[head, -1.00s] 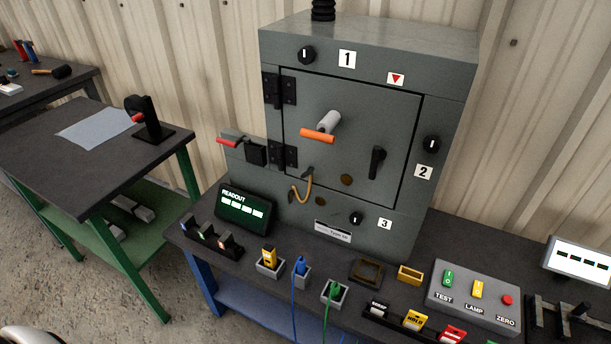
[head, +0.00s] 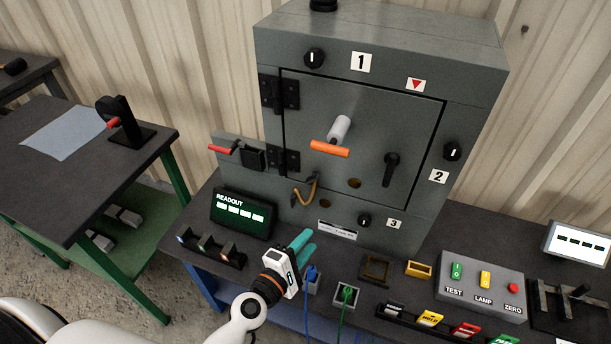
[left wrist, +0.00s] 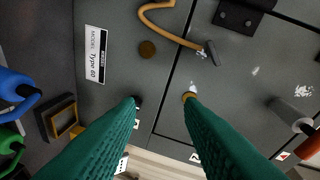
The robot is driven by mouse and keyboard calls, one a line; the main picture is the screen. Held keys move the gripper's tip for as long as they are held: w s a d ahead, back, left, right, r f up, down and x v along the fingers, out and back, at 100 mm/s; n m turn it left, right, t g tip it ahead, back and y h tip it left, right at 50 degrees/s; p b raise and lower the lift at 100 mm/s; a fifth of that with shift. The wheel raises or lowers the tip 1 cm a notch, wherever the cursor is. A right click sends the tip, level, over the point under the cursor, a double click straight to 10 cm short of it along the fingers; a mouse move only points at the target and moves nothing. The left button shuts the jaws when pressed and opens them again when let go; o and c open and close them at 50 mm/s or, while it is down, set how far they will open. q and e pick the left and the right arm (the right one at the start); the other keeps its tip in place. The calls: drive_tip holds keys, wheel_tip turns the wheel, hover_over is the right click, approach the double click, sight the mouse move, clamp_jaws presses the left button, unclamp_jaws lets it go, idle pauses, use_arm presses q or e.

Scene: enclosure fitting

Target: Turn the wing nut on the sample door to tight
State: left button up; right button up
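The grey sample door (head: 375,115) is closed on the enclosure, with hinges on its left. A pale post with an orange crossbar (head: 329,148) stands out from its middle; it shows at the right edge of the left wrist view (left wrist: 305,128). A black lever (head: 390,169) sits lower right on the door. I cannot tell for sure which part is the wing nut. My left gripper (head: 303,247), with teal fingers, is below and in front of the enclosure. In the left wrist view its fingers (left wrist: 162,100) are apart with nothing between them. My right gripper is not in view.
A tan strap (head: 308,192) hangs near the door's lower left corner. The lit readout (head: 243,212) stands left of my left gripper. Blue (head: 312,275) and green (head: 346,294) corded plugs and a switch box (head: 480,285) crowd the bench front.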

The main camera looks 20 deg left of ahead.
sight(311, 182)
use_arm(q)
drive_tip(key=w+a+r+n+t+y, duration=0.25)
drive_tip(key=a+r+n+y, duration=0.2)
drive_tip(key=n, duration=0.35)
drive_tip(key=shift+g+h, duration=0.25)
drive_tip(key=shift+h, duration=0.2)
drive_tip(key=w, duration=0.3)
drive_tip(key=w+p, duration=0.1)
drive_tip(key=w, duration=0.3)
drive_tip(key=w+d, duration=0.1)
drive_tip(key=w, duration=0.3)
drive_tip(key=shift+r, duration=0.25)
drive_tip(key=shift+w, duration=0.15)
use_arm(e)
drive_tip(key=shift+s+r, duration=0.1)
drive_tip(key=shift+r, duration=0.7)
use_arm(q)
clamp_jaws()
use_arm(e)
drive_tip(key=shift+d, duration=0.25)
